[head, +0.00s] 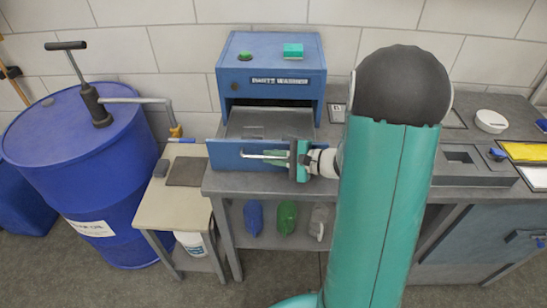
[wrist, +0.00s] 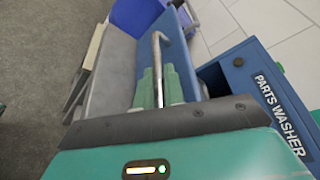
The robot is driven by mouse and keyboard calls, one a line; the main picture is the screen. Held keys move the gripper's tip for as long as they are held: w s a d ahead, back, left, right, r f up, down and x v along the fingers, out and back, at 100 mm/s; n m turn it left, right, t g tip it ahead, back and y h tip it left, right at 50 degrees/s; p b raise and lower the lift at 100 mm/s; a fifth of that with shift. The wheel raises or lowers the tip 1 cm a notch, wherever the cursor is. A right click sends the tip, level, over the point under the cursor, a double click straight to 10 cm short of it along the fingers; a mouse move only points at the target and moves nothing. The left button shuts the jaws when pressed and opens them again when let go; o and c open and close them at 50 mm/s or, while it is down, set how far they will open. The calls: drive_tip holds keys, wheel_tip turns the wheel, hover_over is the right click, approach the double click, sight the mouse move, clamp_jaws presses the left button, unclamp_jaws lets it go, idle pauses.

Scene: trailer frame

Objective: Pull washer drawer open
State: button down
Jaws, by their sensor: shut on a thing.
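The blue parts washer (head: 272,75) stands on the bench against the wall, and its label side shows in the wrist view (wrist: 270,105). Its drawer (head: 226,155) stands out in front of the body, with the grey tray inside it visible. The drawer's blue front also shows in the wrist view (wrist: 182,52). A silver bar handle (head: 252,155) runs along that front; in the wrist view its bent end (wrist: 157,45) sticks out past my fingers. My gripper (head: 277,157), with pale green fingers (wrist: 160,88), is shut on the handle. The fingers hide part of the bar.
A blue drum (head: 75,150) with a hand pump stands at the left. A small side table (head: 163,205) stands between drum and bench. Several bottles sit on the shelf below. A white bowl (head: 491,121) is at the right.

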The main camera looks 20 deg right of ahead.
drive_tip(key=shift+w+d, duration=0.1)
drive_tip(key=c, duration=1.8)
unclamp_jaws()
drive_tip(key=shift+o, duration=0.2)
drive_tip(key=v, duration=1.3)
drive_tip(key=shift+s+d, duration=0.25)
drive_tip(key=shift+s, duration=0.1)
